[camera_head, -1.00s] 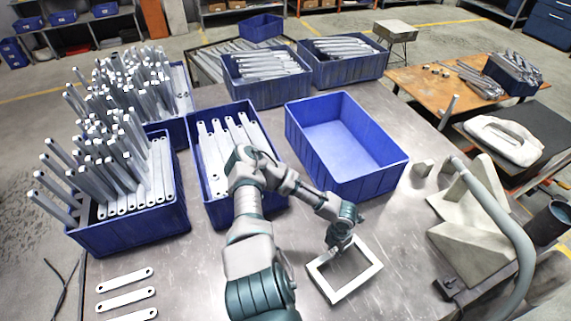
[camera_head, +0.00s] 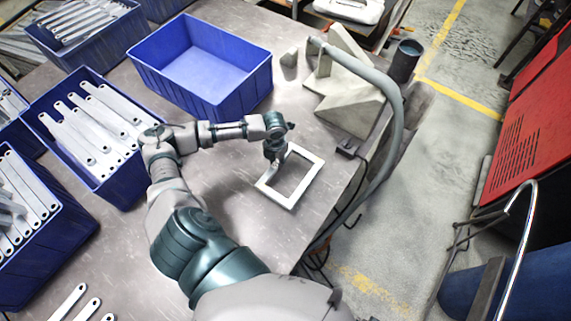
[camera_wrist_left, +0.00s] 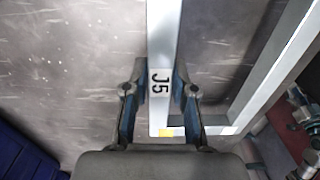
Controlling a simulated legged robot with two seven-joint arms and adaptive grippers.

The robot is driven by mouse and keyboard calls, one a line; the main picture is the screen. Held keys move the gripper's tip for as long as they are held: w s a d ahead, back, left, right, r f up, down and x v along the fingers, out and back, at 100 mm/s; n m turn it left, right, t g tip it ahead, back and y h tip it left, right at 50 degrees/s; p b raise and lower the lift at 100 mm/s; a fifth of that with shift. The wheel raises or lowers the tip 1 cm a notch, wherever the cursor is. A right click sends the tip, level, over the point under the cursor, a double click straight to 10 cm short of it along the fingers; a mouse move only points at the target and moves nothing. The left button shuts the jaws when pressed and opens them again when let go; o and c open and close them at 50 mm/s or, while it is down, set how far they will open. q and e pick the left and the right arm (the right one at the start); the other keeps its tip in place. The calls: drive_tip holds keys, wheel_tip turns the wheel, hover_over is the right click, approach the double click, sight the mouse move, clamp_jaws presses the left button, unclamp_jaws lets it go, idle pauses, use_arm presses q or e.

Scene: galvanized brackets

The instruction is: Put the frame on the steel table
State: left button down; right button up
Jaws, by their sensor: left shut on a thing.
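The frame (camera_head: 274,197) is a pale, open rectangle on or just above the steel table (camera_head: 225,180), to the right of the empty blue bin. I cannot tell whether it touches the tabletop. My left gripper (camera_head: 275,155) is at the frame's far left side and shut on one bar. In the left wrist view the frame's bar (camera_wrist_left: 162,45), with a "J5" label and a yellow mark, runs between the two fingers (camera_wrist_left: 160,92). My right gripper is not in view.
An empty blue bin (camera_head: 183,86) stands behind my arm. A bin of flat brackets (camera_head: 48,120) is at left. A grey angular block (camera_head: 350,100) and a thick curved hose (camera_head: 385,130) lie near the table's right edge. Floor and a red cabinet (camera_head: 530,130) are beyond.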

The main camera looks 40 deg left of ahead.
sight(287, 170)
use_arm(q)
drive_tip(key=w+d, duration=0.2)
drive_tip(key=shift+w+d, duration=0.35)
drive_tip(key=shift+d, duration=0.05)
drive_tip(key=f, duration=0.2)
drive_tip(key=a+f+b, duration=0.1)
drive_tip(key=f, duration=0.1)
drive_tip(key=shift+a, duration=0.15)
drive_tip(key=shift+r, duration=0.1)
drive_tip(key=c, duration=1.4)
unclamp_jaws()
drive_tip(key=shift+s+d, duration=0.1)
drive_tip(key=shift+d, duration=0.2)
drive_tip(key=o, duration=0.5)
drive_tip(key=shift+d, duration=0.25)
drive_tip(key=shift+c, duration=0.2)
drive_tip(key=shift+r, duration=0.1)
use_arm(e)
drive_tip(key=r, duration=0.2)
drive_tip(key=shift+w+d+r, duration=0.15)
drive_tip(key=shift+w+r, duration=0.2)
use_arm(q)
drive_tip(key=shift+a, duration=0.1)
